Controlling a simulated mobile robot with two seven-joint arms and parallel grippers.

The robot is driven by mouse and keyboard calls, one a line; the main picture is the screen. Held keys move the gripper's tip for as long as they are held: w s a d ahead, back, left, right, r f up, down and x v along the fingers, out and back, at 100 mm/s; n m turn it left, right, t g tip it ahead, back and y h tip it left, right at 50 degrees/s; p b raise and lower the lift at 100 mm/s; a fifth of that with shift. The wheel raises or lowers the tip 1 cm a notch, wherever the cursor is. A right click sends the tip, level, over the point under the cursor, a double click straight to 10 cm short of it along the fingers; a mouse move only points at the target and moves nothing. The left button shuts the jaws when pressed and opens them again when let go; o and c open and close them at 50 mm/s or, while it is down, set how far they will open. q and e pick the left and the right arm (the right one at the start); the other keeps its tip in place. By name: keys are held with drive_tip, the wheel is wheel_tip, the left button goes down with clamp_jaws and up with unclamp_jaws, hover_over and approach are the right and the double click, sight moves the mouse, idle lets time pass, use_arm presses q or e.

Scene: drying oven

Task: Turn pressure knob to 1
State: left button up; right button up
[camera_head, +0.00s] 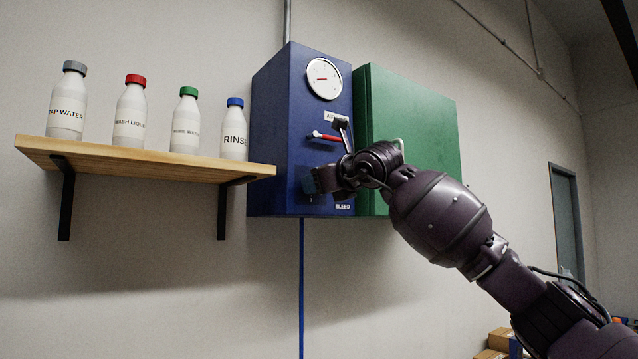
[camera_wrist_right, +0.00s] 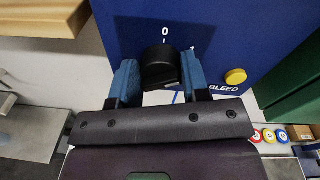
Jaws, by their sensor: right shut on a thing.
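The blue pressure box (camera_head: 278,110) hangs on the wall. Its round black knob (camera_wrist_right: 160,66) shows in the right wrist view, with a "0" above it and a "1" to its upper right. My right gripper (camera_wrist_right: 160,82) is shut on the knob, one blue finger on each side. Which mark the knob points to is not clear. In the head view my right gripper (camera_head: 318,181) is at the lower front of the box and hides the knob. The white gauge (camera_head: 324,79) has a red needle pointing left. My left gripper is not in view.
A red-handled lever (camera_head: 326,137) sits above my right gripper. A yellow button (camera_wrist_right: 236,76) is by the "BLEED" label. A green box (camera_head: 410,125) stands right of the blue one. A wooden shelf (camera_head: 150,160) with several bottles is at left.

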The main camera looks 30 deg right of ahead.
drive_tip(key=o, duration=0.9)
drive_tip(key=shift+d, duration=0.1)
drive_tip(key=s+b, duration=0.1)
drive_tip(key=s, duration=0.2)
drive_tip(key=s+d, duration=0.1)
drive_tip(key=s, duration=0.3)
drive_tip(key=s+d+r+b, duration=0.1)
drive_tip(key=s, duration=0.2)
drive_tip(key=shift+s+b, duration=0.3)
drive_tip(key=shift+a+f, duration=0.1)
